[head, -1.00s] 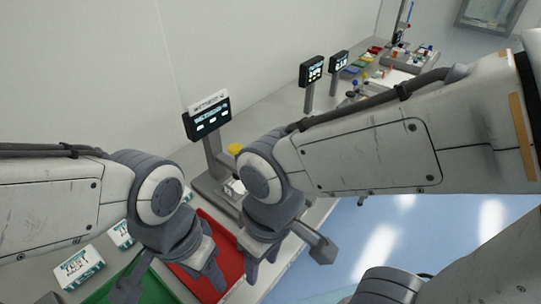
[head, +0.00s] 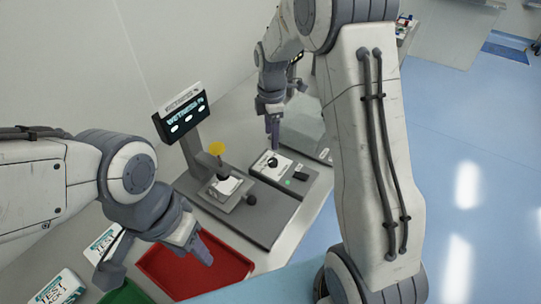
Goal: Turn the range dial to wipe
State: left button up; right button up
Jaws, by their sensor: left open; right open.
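A white panel (head: 255,168) on the grey tester (head: 226,218) carries a small dark dial (head: 273,162). The dial's markings are too small to read. My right gripper (head: 272,138) points down just above the dial, and its fingers look open. I cannot tell whether they touch the dial. My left gripper (head: 196,250) is open and empty over the red tray, well to the left of the dial.
A screen (head: 182,117) stands behind the tester, near a yellow disc (head: 217,148). The red tray (head: 232,278) lies in front. White labelled boxes (head: 62,287) and a green tray (head: 126,294) are at the lower left. Blue floor is at the right.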

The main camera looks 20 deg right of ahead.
aim_at(272, 161)
notch_tip(272, 161, down, 10)
jog(key=shift+d+f+p, duration=0.1)
jog(key=shift+f+p, duration=0.1)
jog(key=shift+p, duration=1)
grip_shut()
